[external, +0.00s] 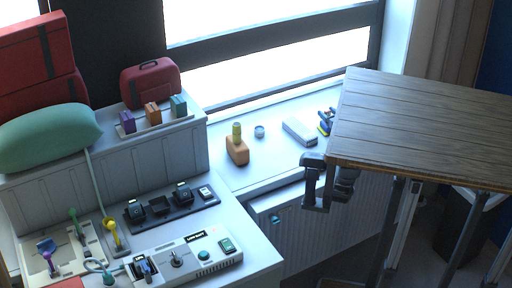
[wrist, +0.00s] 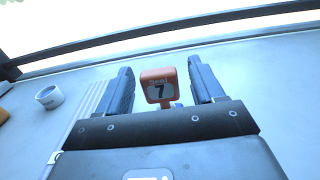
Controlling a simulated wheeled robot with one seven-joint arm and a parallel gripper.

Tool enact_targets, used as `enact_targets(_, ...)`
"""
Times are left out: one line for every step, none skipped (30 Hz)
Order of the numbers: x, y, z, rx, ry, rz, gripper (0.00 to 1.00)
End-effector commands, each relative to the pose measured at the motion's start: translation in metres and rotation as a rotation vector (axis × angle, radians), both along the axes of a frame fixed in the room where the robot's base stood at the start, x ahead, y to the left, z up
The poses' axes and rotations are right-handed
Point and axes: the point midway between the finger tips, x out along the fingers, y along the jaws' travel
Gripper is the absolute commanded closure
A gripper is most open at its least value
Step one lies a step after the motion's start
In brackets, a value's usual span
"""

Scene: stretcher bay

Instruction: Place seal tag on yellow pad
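In the wrist view an orange seal tag (wrist: 158,87) with a pale face marked "Seal 7" stands upright between my gripper's (wrist: 161,88) two dark fingers. A gap shows on each side of it, so my gripper is open around or just behind it. A small blue part shows at the tag's foot. In the external view, a small blue, yellow and orange cluster (external: 326,122) sits by the wooden top, which partly hides it; I cannot tell which piece is the tag. My fingers are not clear there. I cannot pick out a yellow pad for sure.
A wooden tabletop (external: 425,125) blocks the right. A crowded counter with a control box (external: 190,262) and black holder (external: 172,208) lies left.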

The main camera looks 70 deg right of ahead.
Motion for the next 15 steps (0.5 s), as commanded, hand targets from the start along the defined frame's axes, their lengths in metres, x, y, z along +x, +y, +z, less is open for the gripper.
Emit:
enact_targets(0.0, 0.0, 0.0, 0.0, 0.0, 0.0, 0.33)
enact_targets(0.0, 0.0, 0.0, 0.0, 0.0, 0.0, 0.33)
enact_targets(0.0, 0.0, 0.0, 0.0, 0.0, 0.0, 0.33)
enact_targets(0.0, 0.0, 0.0, 0.0, 0.0, 0.0, 0.33)
enact_targets(0.0, 0.0, 0.0, 0.0, 0.0, 0.0, 0.33)
enact_targets(0.0, 0.0, 0.001, 0.0, 0.0, 0.0, 0.33)
enact_targets(0.0, 0.0, 0.002, 0.0, 0.0, 0.0, 0.33)
enact_targets(0.0, 0.0, 0.003, -0.001, -0.001, -0.001, 0.33)
enact_targets(-0.002, 0.001, 0.003, 0.0, 0.0, -0.001, 0.33)
enact_targets(-0.004, 0.004, 0.003, 0.0, 0.0, -0.002, 0.33)
enact_targets(-0.007, 0.006, 0.002, 0.001, -0.001, -0.002, 0.33)
enact_targets(-0.01, 0.01, 0.002, 0.001, -0.001, -0.001, 0.33)
enact_targets(-0.014, 0.014, 0.002, 0.0, 0.0, -0.001, 0.33)
enact_targets(-0.018, 0.018, 0.002, 0.0, 0.0, -0.002, 0.33)
enact_targets(-0.024, 0.023, 0.002, -0.001, 0.001, -0.003, 0.33)
